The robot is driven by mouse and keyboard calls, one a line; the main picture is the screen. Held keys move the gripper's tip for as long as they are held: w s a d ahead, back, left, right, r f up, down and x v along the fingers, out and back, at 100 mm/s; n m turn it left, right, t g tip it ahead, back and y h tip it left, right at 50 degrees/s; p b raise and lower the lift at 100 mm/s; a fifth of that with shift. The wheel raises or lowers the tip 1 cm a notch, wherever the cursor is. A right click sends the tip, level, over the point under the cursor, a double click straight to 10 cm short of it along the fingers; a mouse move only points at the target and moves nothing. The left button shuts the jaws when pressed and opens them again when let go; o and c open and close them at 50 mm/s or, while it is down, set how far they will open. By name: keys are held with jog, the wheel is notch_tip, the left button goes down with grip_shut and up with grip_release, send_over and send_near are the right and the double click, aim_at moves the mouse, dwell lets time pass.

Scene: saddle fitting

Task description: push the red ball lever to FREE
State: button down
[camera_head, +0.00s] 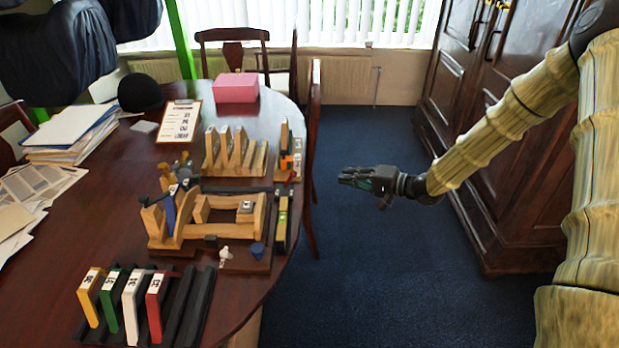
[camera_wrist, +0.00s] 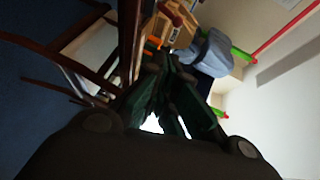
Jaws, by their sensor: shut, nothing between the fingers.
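I cannot make out a red ball lever or a FREE mark in either view. A wooden fixture (camera_head: 222,230) with a blue lever-like piece (camera_head: 170,208) stands on the table (camera_head: 120,205). A small upright stand with an orange part (camera_head: 287,161) is behind it near the table's right edge. My gripper (camera_head: 343,178) is shut and empty, in the air to the right of the table, apart from everything on it. In the wrist view my gripper's dark fingers (camera_wrist: 162,62) point toward wooden pieces (camera_wrist: 172,22) and an orange part (camera_wrist: 153,41), too dim to identify.
A rack with yellow, green, white and red blocks (camera_head: 156,303) is at the table's front. A slotted wooden rack (camera_head: 235,155), clipboard (camera_head: 179,121) and pink box (camera_head: 236,88) stand further back. A chair (camera_head: 314,120) is by the right edge. Blue floor (camera_head: 370,270) is clear.

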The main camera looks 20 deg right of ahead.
aim_at(289, 180)
jog(key=shift+w+d+r+y, duration=0.25)
jog(key=shift+d+r+y, duration=0.15)
jog(key=shift+d+r, duration=0.3)
jog(key=s+a+x, duration=0.1)
jog(key=s+x, duration=0.1)
jog(key=x, duration=1.1)
jog(key=shift+a+f, duration=0.15)
jog(key=shift+a, duration=0.25)
jog(key=shift+p, duration=0.4)
jog(key=shift+a+r+h+p, duration=0.15)
jog(key=shift+r+h+p, duration=0.15)
jog(key=shift+p, duration=0.1)
